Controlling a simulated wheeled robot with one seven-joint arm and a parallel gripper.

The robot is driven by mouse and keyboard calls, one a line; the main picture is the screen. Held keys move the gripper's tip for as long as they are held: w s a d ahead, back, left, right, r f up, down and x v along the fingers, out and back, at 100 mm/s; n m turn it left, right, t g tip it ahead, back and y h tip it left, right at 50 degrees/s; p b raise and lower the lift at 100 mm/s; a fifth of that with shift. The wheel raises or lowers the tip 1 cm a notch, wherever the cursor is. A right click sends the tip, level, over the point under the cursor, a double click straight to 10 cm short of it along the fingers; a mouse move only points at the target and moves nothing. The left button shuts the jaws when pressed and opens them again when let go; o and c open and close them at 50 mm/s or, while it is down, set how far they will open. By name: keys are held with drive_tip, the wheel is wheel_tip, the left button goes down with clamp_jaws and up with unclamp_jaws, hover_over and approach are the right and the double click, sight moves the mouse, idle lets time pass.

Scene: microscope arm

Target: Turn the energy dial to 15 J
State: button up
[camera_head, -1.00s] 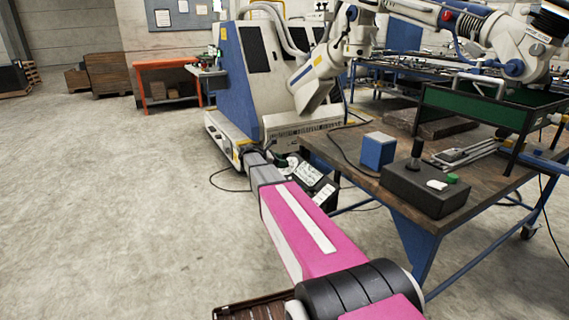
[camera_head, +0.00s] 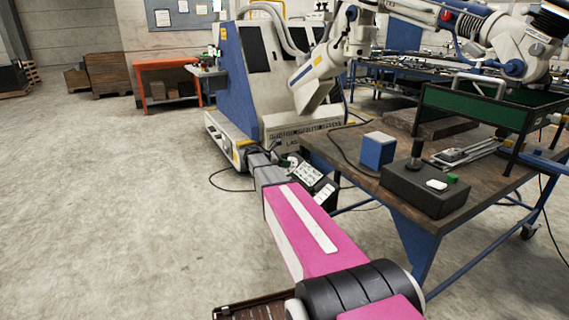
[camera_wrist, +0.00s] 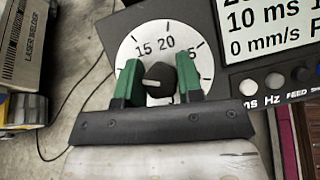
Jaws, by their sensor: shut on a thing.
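The energy dial (camera_wrist: 162,27) is a white round face with black numbers in the wrist view. "15" and "20" show near its top; a number at the right, ending in 5, is partly hidden. Its dark knob (camera_wrist: 161,74) is in the middle, with a light grey mark toward its lower left. I cannot read for certain which number it points to. My gripper (camera_wrist: 159,80), with green fingers, is shut on the knob, one finger on each side. The fingers hide the lower face. In the head view the control panel (camera_head: 304,170) sits past my pink arm, and the knob is hidden.
A display (camera_wrist: 275,25) reading "10 ms" and "0 mm/s" is right of the dial, with buttons (camera_wrist: 274,81) under it. A laser welder box (camera_wrist: 25,45) is at the left. A workbench (camera_head: 395,205) with a black control box (camera_head: 425,190) stands right of my arm.

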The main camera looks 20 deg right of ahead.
drive_tip(key=shift+m, duration=0.4)
drive_tip(key=m+g, duration=0.2)
drive_tip(key=m, duration=0.2)
drive_tip(key=shift+g+y, duration=0.3)
drive_tip(key=shift+g, duration=0.1)
drive_tip(key=shift+m+g+y, duration=0.35)
drive_tip(key=shift+m+g, duration=0.2)
drive_tip(key=shift+m, duration=0.7)
drive_tip(key=shift+m+g+y, duration=0.35)
drive_tip(key=shift+m+g, duration=0.2)
drive_tip(key=shift+m, duration=0.7)
drive_tip(key=shift+s+m, duration=0.1)
drive_tip(key=shift+m, duration=0.2)
drive_tip(key=o, duration=0.9)
drive_tip(key=shift+o, duration=0.2)
drive_tip(key=shift+a, duration=0.1)
